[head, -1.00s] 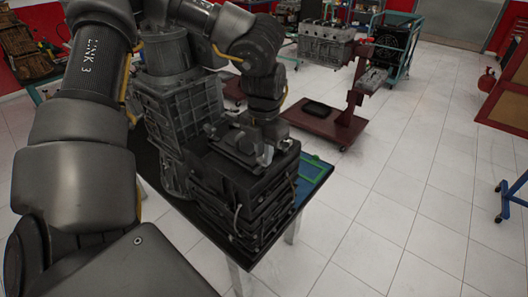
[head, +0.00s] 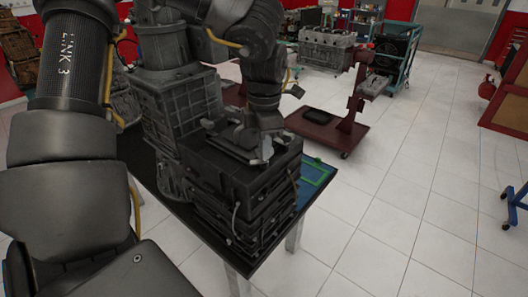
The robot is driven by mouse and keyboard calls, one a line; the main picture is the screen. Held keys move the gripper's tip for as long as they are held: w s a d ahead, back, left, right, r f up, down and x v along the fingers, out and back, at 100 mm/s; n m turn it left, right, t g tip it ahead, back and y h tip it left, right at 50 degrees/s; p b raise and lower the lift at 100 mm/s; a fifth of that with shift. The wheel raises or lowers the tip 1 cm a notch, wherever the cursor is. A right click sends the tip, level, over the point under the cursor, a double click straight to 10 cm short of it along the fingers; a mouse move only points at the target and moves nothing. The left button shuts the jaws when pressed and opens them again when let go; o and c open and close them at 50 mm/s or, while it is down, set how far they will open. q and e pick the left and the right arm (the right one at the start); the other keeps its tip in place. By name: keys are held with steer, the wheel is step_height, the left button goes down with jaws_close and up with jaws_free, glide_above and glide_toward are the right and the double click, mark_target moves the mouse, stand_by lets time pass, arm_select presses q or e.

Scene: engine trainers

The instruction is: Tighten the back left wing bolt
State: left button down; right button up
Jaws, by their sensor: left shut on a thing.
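A dark, ribbed box-shaped engine unit (head: 238,185) stands on the table. My left arm comes in from the left and reaches over it, with my left gripper (head: 250,150) pointing down at its top. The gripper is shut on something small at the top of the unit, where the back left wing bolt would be. The fingers and wrist hide the bolt, so I cannot see its angle or how far it sits in. My right gripper is not in view.
A taller grey engine block (head: 178,110) stands on the table behind and left of the unit. A green-outlined blue mat (head: 318,172) lies at the table's right. A dark red engine stand (head: 330,130) is on the floor behind. Tiled floor on the right is open.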

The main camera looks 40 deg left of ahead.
arm_select(q)
steer(key=m, duration=0.5)
steer(key=shift+m, duration=0.3)
steer(key=m, duration=0.5)
steer(key=shift+m, duration=0.4)
steer(key=c, duration=1.4)
jaws_free()
